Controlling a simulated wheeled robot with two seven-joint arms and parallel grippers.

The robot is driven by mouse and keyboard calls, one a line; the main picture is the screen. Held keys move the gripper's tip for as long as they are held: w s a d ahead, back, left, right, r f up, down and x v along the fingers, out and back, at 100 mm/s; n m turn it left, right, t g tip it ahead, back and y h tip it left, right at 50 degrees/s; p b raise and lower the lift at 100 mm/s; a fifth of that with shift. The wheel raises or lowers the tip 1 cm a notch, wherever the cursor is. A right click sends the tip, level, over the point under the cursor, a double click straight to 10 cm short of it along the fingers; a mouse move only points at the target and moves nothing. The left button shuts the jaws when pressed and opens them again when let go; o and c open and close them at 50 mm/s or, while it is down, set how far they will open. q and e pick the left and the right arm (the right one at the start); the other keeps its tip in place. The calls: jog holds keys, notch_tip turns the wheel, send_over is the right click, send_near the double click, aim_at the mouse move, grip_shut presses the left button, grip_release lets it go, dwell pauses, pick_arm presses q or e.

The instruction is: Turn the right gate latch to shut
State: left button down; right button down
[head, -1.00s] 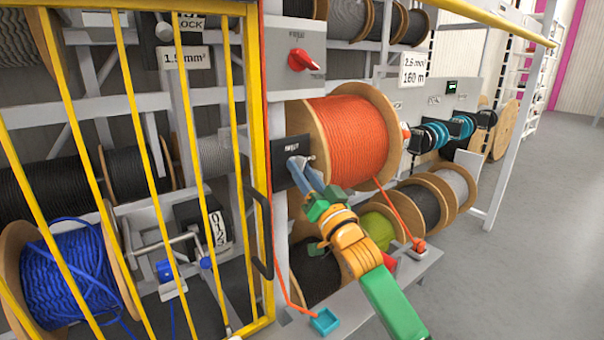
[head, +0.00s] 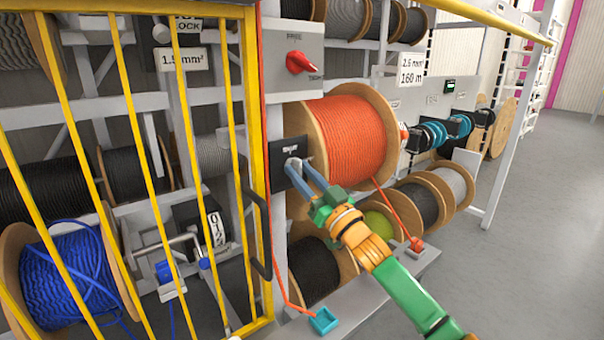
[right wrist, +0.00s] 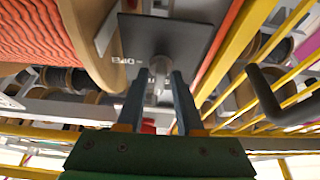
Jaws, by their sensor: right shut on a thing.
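The right gate latch is a small grey knob (right wrist: 160,70) on a dark square plate (head: 285,150), just right of the yellow gate's post. The plate also shows in the right wrist view (right wrist: 185,30), with small lettering too blurred to read surely. My right gripper (head: 292,167) reaches in from the lower right. Its two blue-grey fingers (right wrist: 160,88) are shut on the latch knob, one on each side. The fingers hide much of the knob in the head view, so its exact angle is hard to tell. My left gripper is not in view.
The yellow barred gate (head: 258,130) with a black handle (head: 258,230) stands left of the latch. An orange cable reel (head: 350,140) sits close on the right. A red rotary switch (head: 300,62) is above. Open floor is at right.

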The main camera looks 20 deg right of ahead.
jog(key=shift+r, duration=0.3)
jog(key=c, duration=0.9)
grip_release()
jog(key=shift+f, duration=0.1)
jog(key=shift+f, duration=0.1)
jog(key=shift+s+d+f, duration=0.1)
jog(key=shift+s+f, duration=0.05)
jog(key=shift+f, duration=0.05)
jog(key=b+v, duration=0.3)
jog(key=v, duration=0.3)
jog(key=shift+s+d, duration=0.1)
jog(key=shift+s, duration=0.2)
